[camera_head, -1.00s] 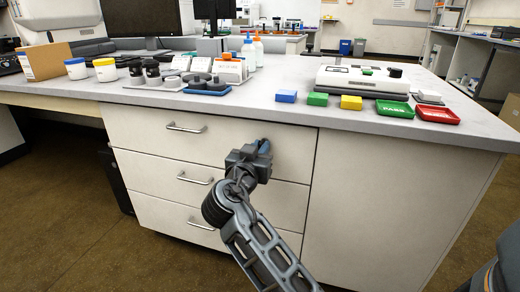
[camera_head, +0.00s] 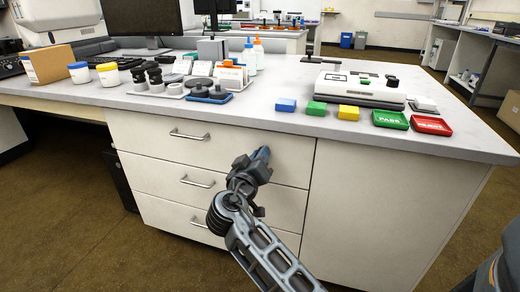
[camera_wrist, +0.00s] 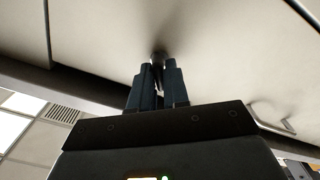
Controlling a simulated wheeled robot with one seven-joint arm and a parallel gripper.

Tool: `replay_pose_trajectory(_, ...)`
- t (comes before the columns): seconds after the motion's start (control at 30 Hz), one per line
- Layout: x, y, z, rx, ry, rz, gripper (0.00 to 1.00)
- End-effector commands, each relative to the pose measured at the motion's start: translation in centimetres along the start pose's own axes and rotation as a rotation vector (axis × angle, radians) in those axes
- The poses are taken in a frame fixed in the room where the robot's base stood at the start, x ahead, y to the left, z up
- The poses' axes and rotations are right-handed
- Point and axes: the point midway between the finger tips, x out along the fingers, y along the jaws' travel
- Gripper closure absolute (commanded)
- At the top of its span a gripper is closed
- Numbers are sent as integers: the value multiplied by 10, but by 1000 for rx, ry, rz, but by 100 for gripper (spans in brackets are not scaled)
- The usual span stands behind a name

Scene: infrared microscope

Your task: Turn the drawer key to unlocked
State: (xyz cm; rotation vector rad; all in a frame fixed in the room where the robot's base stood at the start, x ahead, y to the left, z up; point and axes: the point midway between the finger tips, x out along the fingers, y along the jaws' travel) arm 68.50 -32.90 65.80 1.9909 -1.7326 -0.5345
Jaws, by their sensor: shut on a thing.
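The drawer cabinet has a top drawer (camera_head: 215,148) with a bar handle (camera_head: 188,134), and it looks closed. My gripper (camera_head: 263,154) is at the right part of the top drawer's front. In the wrist view, the two dark fingers of my gripper (camera_wrist: 158,80) are close together around a thin dark piece, the drawer key (camera_wrist: 158,62), at the drawer lock. The fingers and shadow hide most of the key and lock, so the key's angle cannot be read. In the head view my gripper covers the key.
Two lower drawers with handles (camera_head: 197,182) are below, and a plain cabinet panel (camera_head: 380,190) is to the right. The worktop (camera_head: 270,118) overhangs above, with colored blocks, a green tray (camera_head: 390,120) and a red tray (camera_head: 431,125) near its edge.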

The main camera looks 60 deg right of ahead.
Motion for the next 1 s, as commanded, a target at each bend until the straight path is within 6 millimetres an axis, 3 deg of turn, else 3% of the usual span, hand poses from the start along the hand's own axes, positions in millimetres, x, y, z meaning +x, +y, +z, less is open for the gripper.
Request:
replay_pose_trajectory(0.6,0,0,-3,-585,-1,-2,100)
replay_pose_trajectory(1.0,0,-2,-1,-873,0,-2,100)
